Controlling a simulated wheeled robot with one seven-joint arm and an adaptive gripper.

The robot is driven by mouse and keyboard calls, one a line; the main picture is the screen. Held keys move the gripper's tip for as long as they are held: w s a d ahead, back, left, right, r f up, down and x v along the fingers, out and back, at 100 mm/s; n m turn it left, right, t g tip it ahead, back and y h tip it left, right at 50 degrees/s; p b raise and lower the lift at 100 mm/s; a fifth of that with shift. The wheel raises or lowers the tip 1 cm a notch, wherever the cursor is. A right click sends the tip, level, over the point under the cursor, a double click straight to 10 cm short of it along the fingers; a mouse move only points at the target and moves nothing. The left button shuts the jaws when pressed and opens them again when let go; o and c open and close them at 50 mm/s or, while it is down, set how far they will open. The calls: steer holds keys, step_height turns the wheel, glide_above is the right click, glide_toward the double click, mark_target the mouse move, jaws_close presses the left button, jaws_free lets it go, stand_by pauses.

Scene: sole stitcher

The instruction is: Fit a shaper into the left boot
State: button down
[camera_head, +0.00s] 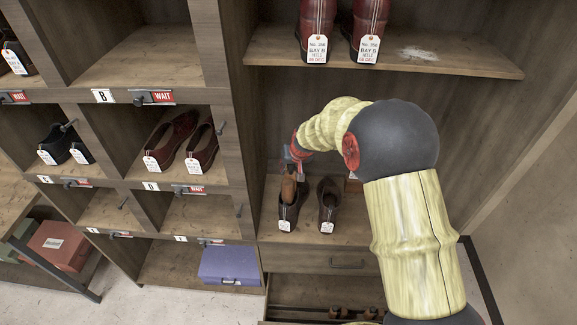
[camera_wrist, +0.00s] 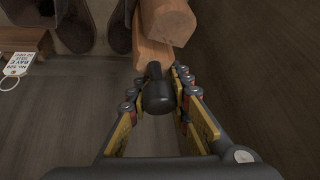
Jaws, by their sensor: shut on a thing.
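A pair of dark brown boots with white tags stands on the middle shelf of the right bay. The left boot (camera_head: 289,211) is under my gripper (camera_head: 295,155), and the right boot (camera_head: 327,206) stands beside it. My gripper is shut on the dark knob of a wooden shaper (camera_head: 289,188). The shaper hangs down at the left boot's opening; I cannot tell how far inside it is. In the wrist view, my gripper (camera_wrist: 160,100) closes around the knob of the shaper (camera_wrist: 150,52). Dark footwear shows at the top there, partly cut off.
A shelf (camera_head: 450,58) with red boots is above. Below are a closed drawer (camera_head: 320,262) and an open drawer (camera_head: 285,293) with shapers (camera_head: 338,312). Cubbies with shoes (camera_head: 200,143) and a purple box (camera_head: 230,265) are at left. The bay's side wall is close at right.

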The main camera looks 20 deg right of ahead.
steer(key=shift+s+a+f+b, duration=0.1)
steer(key=shift+s+f+b, duration=0.15)
steer(key=shift+f+b, duration=1.2)
steer(key=shift+s+f+b, duration=0.25)
steer(key=shift+f+b, duration=0.8)
steer(key=shift+f, duration=0.75)
steer(key=shift+s+a+f+b, duration=0.1)
steer(key=shift+s+f+b, duration=0.15)
steer(key=shift+f+b, duration=1.2)
steer(key=shift+d+f, duration=0.1)
steer(key=shift+f, duration=0.2)
steer(key=c, duration=2.1)
jaws_free()
steer(key=o, duration=0.4)
steer(key=shift+w+f, duration=0.25)
steer(key=shift+o, duration=0.7)
steer(key=shift+d, duration=0.1)
steer(key=shift+w+r, duration=0.15)
steer(key=shift+r, duration=0.35)
